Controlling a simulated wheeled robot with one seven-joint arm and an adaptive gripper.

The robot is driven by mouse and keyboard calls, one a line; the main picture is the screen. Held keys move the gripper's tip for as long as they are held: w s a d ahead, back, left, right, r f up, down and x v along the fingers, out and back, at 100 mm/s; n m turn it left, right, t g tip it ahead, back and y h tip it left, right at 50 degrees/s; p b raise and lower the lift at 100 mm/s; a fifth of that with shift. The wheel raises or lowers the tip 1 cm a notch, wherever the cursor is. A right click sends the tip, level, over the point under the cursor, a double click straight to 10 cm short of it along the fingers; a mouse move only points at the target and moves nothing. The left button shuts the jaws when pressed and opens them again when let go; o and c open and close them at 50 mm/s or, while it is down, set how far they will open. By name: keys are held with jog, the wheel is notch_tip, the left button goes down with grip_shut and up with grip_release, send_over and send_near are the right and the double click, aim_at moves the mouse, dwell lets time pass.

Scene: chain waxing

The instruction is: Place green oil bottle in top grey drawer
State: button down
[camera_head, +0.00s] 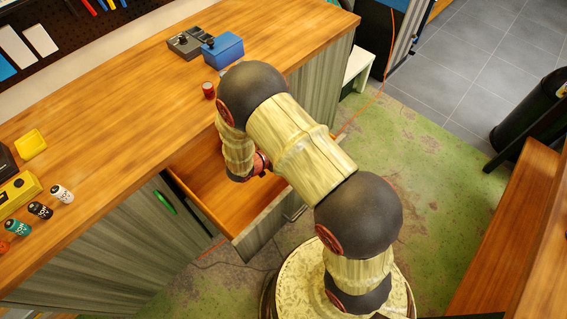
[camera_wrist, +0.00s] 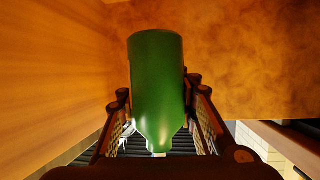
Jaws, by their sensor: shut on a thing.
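The green oil bottle (camera_wrist: 157,85) is held between the two dark fingers of my gripper (camera_wrist: 159,97) in the wrist view, its narrow end toward the palm. Orange-brown wooden surfaces lie beyond and to the left of it. In the head view my gripper (camera_head: 256,166) is over the open top grey drawer (camera_head: 207,186), mostly hidden by my arm. The bottle cannot be made out there. The drawer has a wooden inside and a grey front, and it looks empty where visible. Whether the bottle touches the drawer cannot be told.
The wooden worktop (camera_head: 110,130) holds a red can (camera_head: 208,90), a blue box (camera_head: 222,50), a yellow tray (camera_head: 31,143) and several small bottles at the left. A green object (camera_head: 165,202) shows at the cabinet front left of the drawer. A wooden bench (camera_head: 515,235) stands at right.

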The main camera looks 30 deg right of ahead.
notch_tip(320, 180, down, 9)
jog(key=b, duration=0.3)
jog(key=shift+f+b, duration=0.15)
jog(key=shift+b, duration=0.2)
jog(key=shift+f, duration=0.1)
jog(key=c, duration=1.3)
grip_release()
